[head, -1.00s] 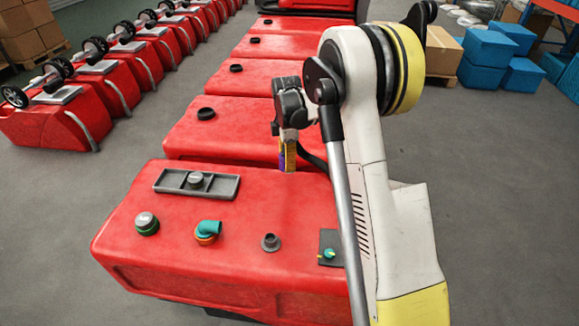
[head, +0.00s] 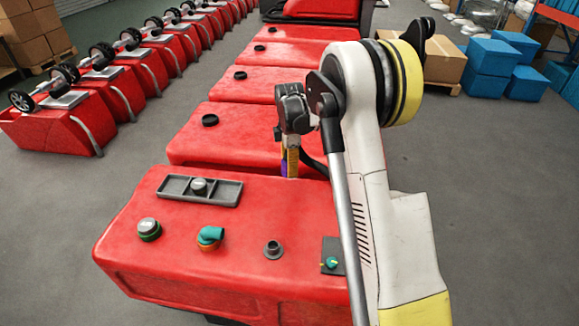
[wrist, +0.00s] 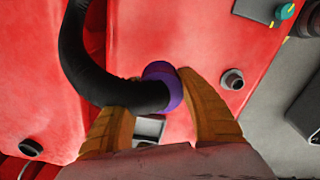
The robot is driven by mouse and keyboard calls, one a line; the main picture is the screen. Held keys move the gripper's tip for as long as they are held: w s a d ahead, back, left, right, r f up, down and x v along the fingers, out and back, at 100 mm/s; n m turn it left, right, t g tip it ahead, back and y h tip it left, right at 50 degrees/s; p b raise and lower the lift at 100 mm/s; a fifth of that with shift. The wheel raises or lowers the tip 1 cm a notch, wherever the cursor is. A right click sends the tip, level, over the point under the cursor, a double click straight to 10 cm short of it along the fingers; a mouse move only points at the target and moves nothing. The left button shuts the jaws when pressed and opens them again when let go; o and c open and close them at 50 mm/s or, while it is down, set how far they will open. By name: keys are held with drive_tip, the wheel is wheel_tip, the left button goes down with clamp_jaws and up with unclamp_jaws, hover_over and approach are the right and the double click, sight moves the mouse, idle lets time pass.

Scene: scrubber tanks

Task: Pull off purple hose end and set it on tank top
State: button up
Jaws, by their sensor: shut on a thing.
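My gripper (wrist: 157,128) is shut on the purple hose end (wrist: 166,82). The purple collar sits at the tips of the yellow fingers, with the black hose (wrist: 88,70) curving away up and left in the wrist view. In the head view my gripper (head: 290,163) is at the far right edge of the near red tank (head: 215,245), with a bit of purple below the fingers. A bare grey spigot (head: 272,249) stands on the tank top, apart from the hose end; it also shows in the wrist view (wrist: 232,80). What lies directly under the hose end is hidden.
More red tanks (head: 240,130) stand close behind. Bare red surface lies between the fittings.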

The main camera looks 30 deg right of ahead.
sight(290, 201)
drive_tip(key=shift+f+b, duration=4.65)
drive_tip(key=shift+f, duration=2.45)
drive_tip(key=o, duration=1.8)
drive_tip(key=shift+r, duration=0.1)
drive_tip(key=shift+r+p, duration=2.4)
drive_tip(key=shift+r, duration=1.55)
